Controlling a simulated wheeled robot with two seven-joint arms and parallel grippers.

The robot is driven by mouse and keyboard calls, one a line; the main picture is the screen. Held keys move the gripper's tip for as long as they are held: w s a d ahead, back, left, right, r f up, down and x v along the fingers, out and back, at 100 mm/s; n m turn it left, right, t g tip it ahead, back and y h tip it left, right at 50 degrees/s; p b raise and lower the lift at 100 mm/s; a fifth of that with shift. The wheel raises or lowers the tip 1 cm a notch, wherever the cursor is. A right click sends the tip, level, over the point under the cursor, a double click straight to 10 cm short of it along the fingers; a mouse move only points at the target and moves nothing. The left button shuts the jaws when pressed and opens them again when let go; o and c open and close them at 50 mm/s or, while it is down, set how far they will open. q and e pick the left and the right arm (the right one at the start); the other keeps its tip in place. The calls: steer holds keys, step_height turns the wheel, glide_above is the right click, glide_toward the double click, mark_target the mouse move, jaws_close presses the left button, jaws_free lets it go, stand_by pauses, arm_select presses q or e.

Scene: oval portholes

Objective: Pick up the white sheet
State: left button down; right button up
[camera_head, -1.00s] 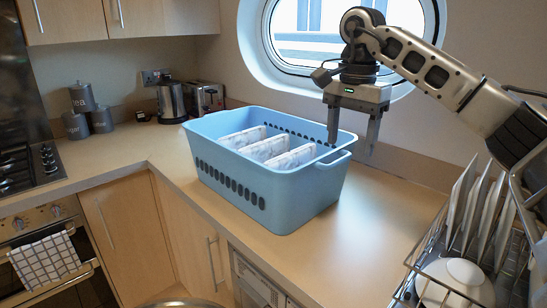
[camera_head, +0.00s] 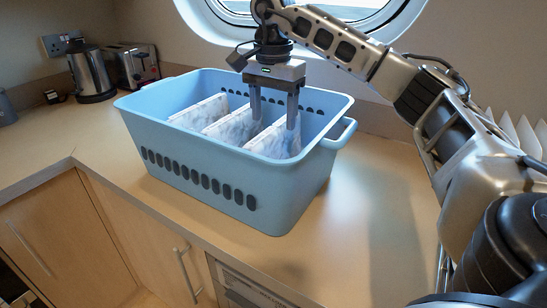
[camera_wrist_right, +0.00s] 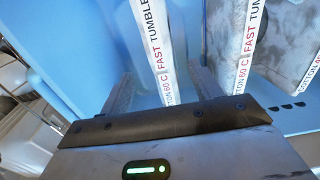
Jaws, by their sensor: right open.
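Three folded, pale, marbled sheets stand on edge in a row inside the blue basket (camera_head: 190,165). In the head view they are the left sheet (camera_head: 199,111), the middle sheet (camera_head: 230,128) and the right sheet (camera_head: 270,141). I cannot tell which one the task names. My right gripper (camera_head: 275,118) is open and points down into the basket at the right sheet. In the wrist view one white, red-and-black lettered edge (camera_wrist_right: 152,45) runs between the open fingers (camera_wrist_right: 163,88). My left gripper is out of view.
A kettle (camera_head: 90,72) and toaster (camera_head: 134,66) stand at the back left of the counter (camera_head: 60,125). White plates (camera_head: 527,133) stand at the far right behind my arm. The basket's right handle (camera_head: 340,134) sticks out near my arm. The counter right of the basket is clear.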

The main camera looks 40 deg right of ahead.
mark_target(274, 139)
steer(key=shift+w+d+f+p, duration=0.1)
steer(key=shift+f+p, duration=0.05)
steer(key=shift+f, duration=1.05)
steer(key=shift+w+d+f+p, duration=0.1)
steer(key=shift+d+f+p, duration=0.1)
steer(key=shift+f, duration=0.95)
steer(key=shift+d+f+p, duration=0.1)
steer(key=shift+f+p, duration=0.05)
steer(key=shift+f, duration=1.05)
steer(key=c, duration=1.2)
steer(key=shift+c, duration=0.7)
steer(key=shift+r, duration=0.1)
